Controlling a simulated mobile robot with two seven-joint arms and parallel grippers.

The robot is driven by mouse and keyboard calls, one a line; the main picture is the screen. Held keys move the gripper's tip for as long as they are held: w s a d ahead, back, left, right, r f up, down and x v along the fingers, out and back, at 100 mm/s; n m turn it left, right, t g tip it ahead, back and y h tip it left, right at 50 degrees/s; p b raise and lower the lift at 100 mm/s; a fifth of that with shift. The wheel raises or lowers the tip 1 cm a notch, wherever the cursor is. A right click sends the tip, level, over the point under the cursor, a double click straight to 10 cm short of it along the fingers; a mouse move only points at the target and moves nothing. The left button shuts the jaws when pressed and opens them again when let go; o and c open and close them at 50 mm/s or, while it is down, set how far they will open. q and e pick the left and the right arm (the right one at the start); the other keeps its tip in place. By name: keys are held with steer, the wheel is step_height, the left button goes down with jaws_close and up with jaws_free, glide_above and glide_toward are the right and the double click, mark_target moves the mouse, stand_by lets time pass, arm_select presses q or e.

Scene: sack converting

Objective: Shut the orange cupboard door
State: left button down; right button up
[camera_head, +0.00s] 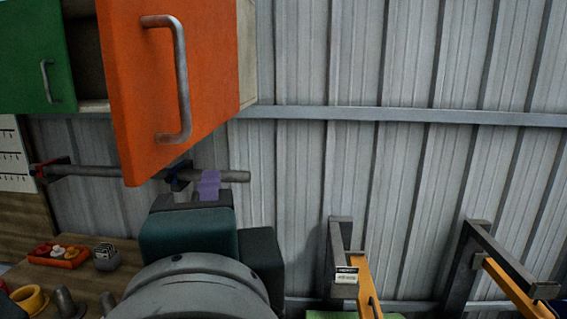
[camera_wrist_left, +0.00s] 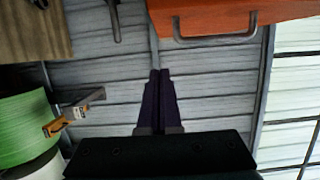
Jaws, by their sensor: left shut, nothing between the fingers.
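The orange cupboard door (camera_head: 205,75) stands open at the upper left of the head view, swung out towards me from its right side. Its grey bar handle (camera_head: 181,80) is near the free left edge. In the left wrist view the orange door (camera_wrist_left: 240,12) and its handle (camera_wrist_left: 215,38) are at the top, beyond the fingertips and to their right. My left gripper (camera_head: 208,177) is below the door in the head view, its purple fingers pointing away from me. In the left wrist view the fingers (camera_wrist_left: 160,73) are together and empty, apart from the handle. My right gripper is not in view.
A green door (camera_head: 30,65) with a handle is left of the dark cupboard opening (camera_head: 86,50). A horizontal rail (camera_head: 110,172) runs below. A red tray (camera_head: 58,256) and a small pot (camera_head: 106,257) stand lower left. Metal brackets (camera_head: 340,240) stand right; the wall above them is clear.

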arm_select(q)
steer(key=w+a+p, duration=0.6)
steer(key=w, duration=0.1)
steer(key=shift+w, duration=0.35)
steer(key=shift+a, duration=0.15)
